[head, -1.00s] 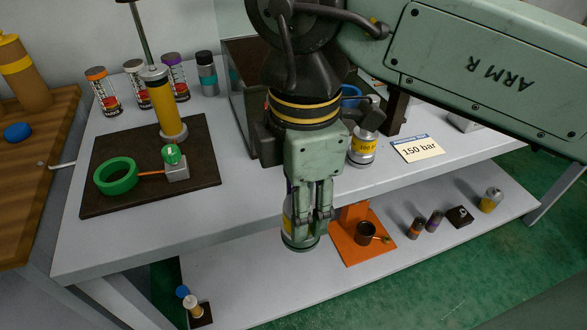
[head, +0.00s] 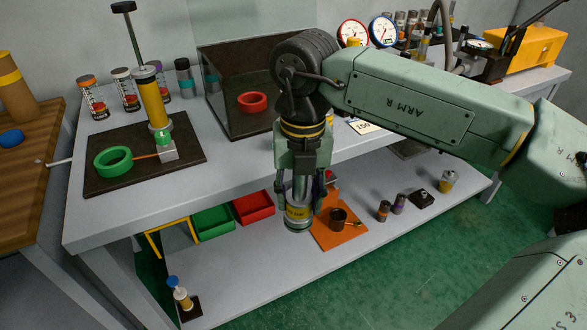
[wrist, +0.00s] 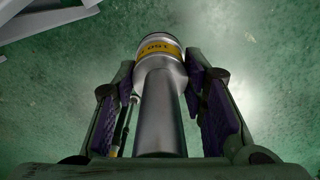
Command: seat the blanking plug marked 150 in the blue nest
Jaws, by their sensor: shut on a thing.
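My gripper (head: 300,190) points down and is shut on a silver blanking plug (head: 298,224) with a yellow band, held upright in front of the bench edge, over the lower shelf area. In the wrist view the plug (wrist: 160,75) sits between the purple pads of my gripper (wrist: 160,100); its narrower stem is nearest me and its band seems to read 150. I cannot make out a blue nest now; my arm covers part of the bench where a blue ring showed earlier.
A green ring (head: 113,161) lies on a dark board (head: 110,183) on the bench. A red ring (head: 252,102) shows in the glass-sided box (head: 225,125). The orange stand (head: 330,236) and small parts (head: 384,210) occupy the lower shelf (head: 270,270).

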